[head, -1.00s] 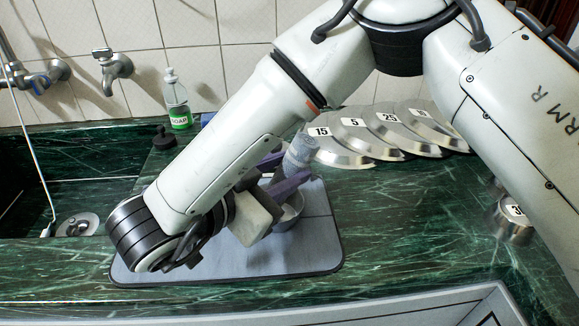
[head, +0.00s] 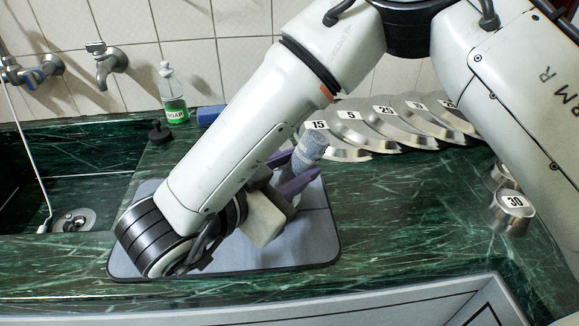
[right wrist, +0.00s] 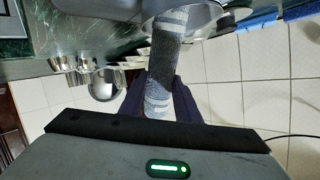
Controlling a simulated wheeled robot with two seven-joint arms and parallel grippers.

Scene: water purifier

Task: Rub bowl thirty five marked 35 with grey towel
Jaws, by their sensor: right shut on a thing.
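My right gripper (head: 293,178) has dark purple fingers and is shut on a rolled grey towel (head: 311,150), held tilted above the grey mat. In the right wrist view the towel (right wrist: 164,65) stands between the fingers, its far end at a steel bowl-like surface (right wrist: 205,12). I cannot tell whether they touch. In the head view my gripper and forearm cover the bowl's place on the mat. No mark 35 is readable in either view. My left gripper is not in view.
The grey mat (head: 315,235) lies on the green counter. Several numbered steel plates (head: 349,132) lean behind. A steel bowl marked 30 (head: 507,211) stands at right, beside another bowl. A soap bottle (head: 173,95) and the sink (head: 75,220) are at left.

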